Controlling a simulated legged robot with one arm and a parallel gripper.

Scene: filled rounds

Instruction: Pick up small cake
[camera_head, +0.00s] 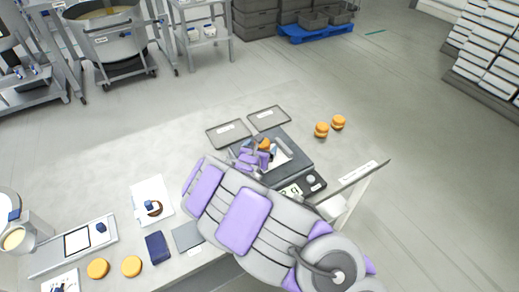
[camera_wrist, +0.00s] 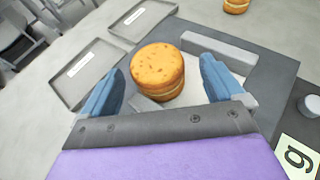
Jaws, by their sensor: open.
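A small round cake (camera_wrist: 158,72), golden with a pale middle layer, stands on the dark scale (camera_wrist: 268,78) in the wrist view. My gripper (camera_wrist: 165,85) is open, with one blue finger on each side of the cake. Gaps show between the fingers and the cake, so I see no grip on it. In the head view my gripper (camera_head: 256,158) is over the scale, and the cake (camera_head: 264,144) is partly hidden behind it.
Two trays (camera_head: 229,134) (camera_head: 268,118) lie beyond the scale. Two stacked cakes (camera_head: 321,130) (camera_head: 338,122) stand to the right. Flat orange rounds (camera_head: 98,269) (camera_head: 131,266) and a dark blue item (camera_head: 158,247) lie at the front left. A pale bar (camera_wrist: 219,50) lies on the scale beside the cake.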

